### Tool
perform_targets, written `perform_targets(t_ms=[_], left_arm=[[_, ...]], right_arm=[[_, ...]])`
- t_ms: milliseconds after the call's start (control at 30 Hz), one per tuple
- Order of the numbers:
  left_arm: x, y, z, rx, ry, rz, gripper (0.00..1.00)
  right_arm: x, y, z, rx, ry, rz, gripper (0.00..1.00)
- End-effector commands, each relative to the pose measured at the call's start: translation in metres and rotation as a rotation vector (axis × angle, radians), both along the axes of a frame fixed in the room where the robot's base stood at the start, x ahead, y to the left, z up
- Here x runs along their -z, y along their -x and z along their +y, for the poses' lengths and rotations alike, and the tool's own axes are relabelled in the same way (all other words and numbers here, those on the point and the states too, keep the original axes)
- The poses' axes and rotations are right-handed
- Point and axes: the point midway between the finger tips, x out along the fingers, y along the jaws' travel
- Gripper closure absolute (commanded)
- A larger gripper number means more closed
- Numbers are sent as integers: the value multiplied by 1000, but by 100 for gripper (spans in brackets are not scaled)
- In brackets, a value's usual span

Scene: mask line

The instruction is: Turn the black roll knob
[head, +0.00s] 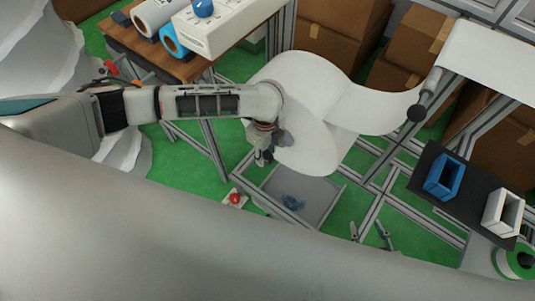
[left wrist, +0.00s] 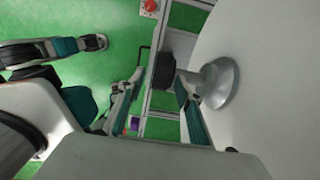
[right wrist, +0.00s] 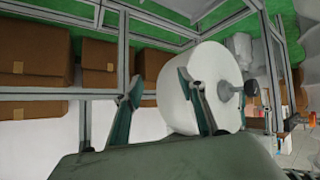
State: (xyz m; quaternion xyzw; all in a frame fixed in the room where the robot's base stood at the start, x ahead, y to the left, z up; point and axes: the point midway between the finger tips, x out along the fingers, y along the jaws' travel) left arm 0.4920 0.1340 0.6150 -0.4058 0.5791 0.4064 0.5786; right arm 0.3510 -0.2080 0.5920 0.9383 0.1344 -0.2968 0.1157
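The black roll knob (left wrist: 160,70) sits at the end of a grey cone-shaped holder on the large white roll (left wrist: 260,70). My left gripper (head: 262,155) is at the near end of the roll (head: 305,105). In the left wrist view its fingers (left wrist: 158,88) are apart, one on each side of the knob; I cannot tell whether they touch it. In the head view the arm and gripper mostly hide this knob. My right gripper (head: 370,232) shows low in the head view. In the right wrist view its fingers (right wrist: 160,92) are apart and empty, with the roll beyond.
Another dark round knob (head: 416,112) ends the upper roller. A grey tray (head: 310,190) with blue material lies below the roll. A red button (head: 235,198) is mounted on the frame. A black shelf (head: 455,200) holds a blue holder (head: 444,178). Cardboard boxes (head: 340,30) stand behind.

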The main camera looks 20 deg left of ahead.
Motion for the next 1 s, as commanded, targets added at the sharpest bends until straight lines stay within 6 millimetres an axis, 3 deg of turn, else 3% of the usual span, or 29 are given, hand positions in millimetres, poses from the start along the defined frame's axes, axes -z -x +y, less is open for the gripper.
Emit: perform_targets(t_ms=[133,467,500,633,1000], left_arm=[[16,0,0,1,-1,2,65],[18,-1,0,1,1,-2,65],[18,-1,0,1,1,-2,68],[18,-1,0,1,0,-1,100],[18,1,1,1,32,15,100]], right_arm=[[0,-9,-5,4,10,-16,60],[-4,-14,-5,3,10,-26,60],[-4,-13,-5,3,10,-24,60],[-1,-9,-3,1,10,-16,60],[2,-6,-3,0,8,-8,60]])
